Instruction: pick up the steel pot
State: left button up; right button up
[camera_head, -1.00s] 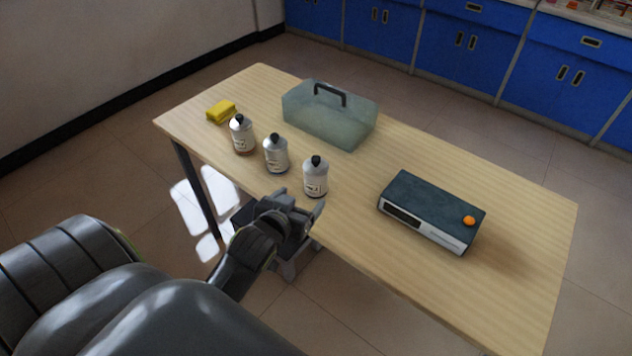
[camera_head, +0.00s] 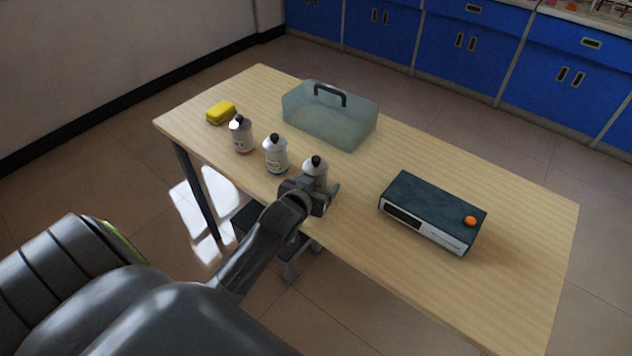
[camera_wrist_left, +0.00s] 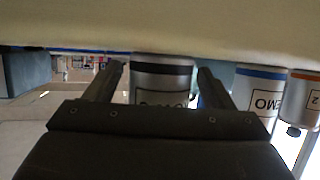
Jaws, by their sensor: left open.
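Three small steel pots with dark knobs and labels stand upright in a row near the table's front edge. The right one (camera_head: 316,166) is partly hidden by my left gripper (camera_head: 320,193). The middle one (camera_head: 276,154) and the left one (camera_head: 241,134) are clear of it. In the left wrist view, which looks upside down, a pot with a dark band (camera_wrist_left: 162,78) sits between the two open fingers, with a gap beside each. A blue-banded pot (camera_wrist_left: 258,92) and an orange-banded pot (camera_wrist_left: 303,95) are to its right. My right gripper is out of view.
A translucent bin with a dark handle (camera_head: 330,118) stands behind the pots. A yellow sponge (camera_head: 221,112) lies at the far left. A dark box device with an orange knob (camera_head: 432,212) sits to the right. The wooden table (camera_head: 510,225) is bare around it.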

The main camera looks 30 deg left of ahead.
pick_arm(q)
jog(key=shift+r, duration=0.1)
jog(key=c, duration=1.3)
